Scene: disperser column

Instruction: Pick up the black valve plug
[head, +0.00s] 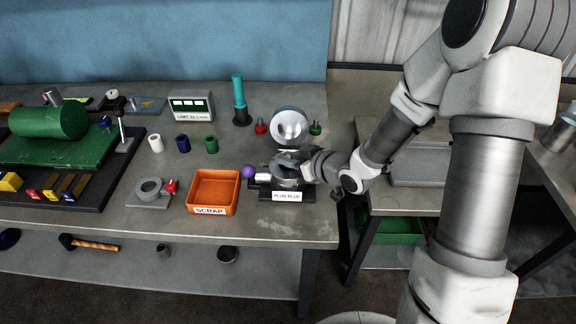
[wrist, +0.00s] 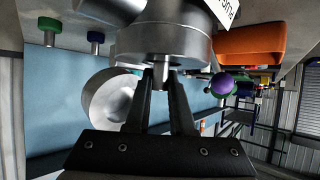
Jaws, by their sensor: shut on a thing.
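In the wrist view my gripper (wrist: 161,78) has its two dark fingers closed on a short grey stem (wrist: 161,62). The stem sticks out of a wide grey metal cylinder (wrist: 165,42). In the head view my gripper (head: 288,162) reaches in from the right, over a dark block labelled "PLUG BLOCK" (head: 287,197) near the bench's front edge. A round grey metal part (head: 287,181) sits at that block, partly hidden by my gripper. The held part looks grey, and I cannot make out a separate black plug.
An orange SCRAP tray (head: 213,209) and a purple ball (head: 248,171) are left of the block. A shiny round bowl-like part (head: 289,125) stands behind, between red (head: 261,127) and green (head: 315,128) knobs. A teal-topped post (head: 239,90) is farther back.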

